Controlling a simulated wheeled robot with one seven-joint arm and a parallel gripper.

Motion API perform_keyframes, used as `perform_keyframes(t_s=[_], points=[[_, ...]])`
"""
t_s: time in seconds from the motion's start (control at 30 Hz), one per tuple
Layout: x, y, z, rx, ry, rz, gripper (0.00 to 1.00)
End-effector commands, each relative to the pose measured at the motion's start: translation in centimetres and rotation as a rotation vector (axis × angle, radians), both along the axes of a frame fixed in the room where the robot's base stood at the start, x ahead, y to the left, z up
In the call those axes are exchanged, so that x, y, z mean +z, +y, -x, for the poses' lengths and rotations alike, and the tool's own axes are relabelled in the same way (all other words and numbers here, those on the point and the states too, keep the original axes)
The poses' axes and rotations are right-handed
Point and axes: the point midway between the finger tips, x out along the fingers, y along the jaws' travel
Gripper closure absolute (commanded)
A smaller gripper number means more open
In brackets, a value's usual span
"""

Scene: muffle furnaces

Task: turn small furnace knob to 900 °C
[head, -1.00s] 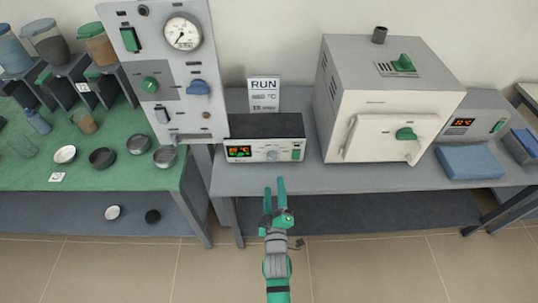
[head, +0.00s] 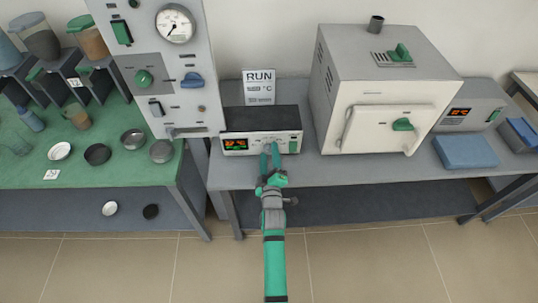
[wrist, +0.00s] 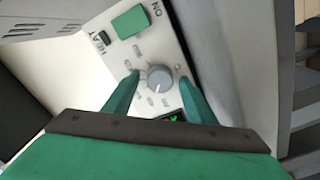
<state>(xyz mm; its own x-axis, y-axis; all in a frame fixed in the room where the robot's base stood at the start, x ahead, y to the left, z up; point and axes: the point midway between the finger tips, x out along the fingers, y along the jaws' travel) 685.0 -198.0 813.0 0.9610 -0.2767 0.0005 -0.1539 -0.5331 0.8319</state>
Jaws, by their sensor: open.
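The small controller box (head: 262,131) stands on the grey bench, with a lit display (head: 236,144) at the left of its white front and a green switch at the right. Its round grey knob (wrist: 159,79) shows in the wrist view, with small marks around it too blurred to read. My gripper (head: 270,149) is in front of this panel and hides the knob in the head view. In the wrist view my gripper (wrist: 158,88) is open, with one teal finger on each side of the knob. I cannot tell whether the fingers touch it.
A RUN card (head: 259,87) stands behind the box. A large furnace (head: 380,90) stands to its right, with its own controller (head: 468,115) beyond. A tall gauge panel (head: 165,70) is at the left. A blue pad (head: 464,152) lies on the bench at right.

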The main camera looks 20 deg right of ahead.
Motion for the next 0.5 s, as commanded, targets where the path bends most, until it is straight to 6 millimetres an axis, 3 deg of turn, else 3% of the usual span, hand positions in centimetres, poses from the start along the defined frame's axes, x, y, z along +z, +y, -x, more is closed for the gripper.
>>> perform_keyframes(t_s=[0.3,0.47,0.5], points=[[-0.04,-0.02,-0.18,0.001,0.001,-0.001,0.49],[-0.03,-0.03,-0.17,0.001,0.001,-0.001,0.87],[-0.04,-0.03,-0.17,0.001,0.001,-0.001,0.90]])
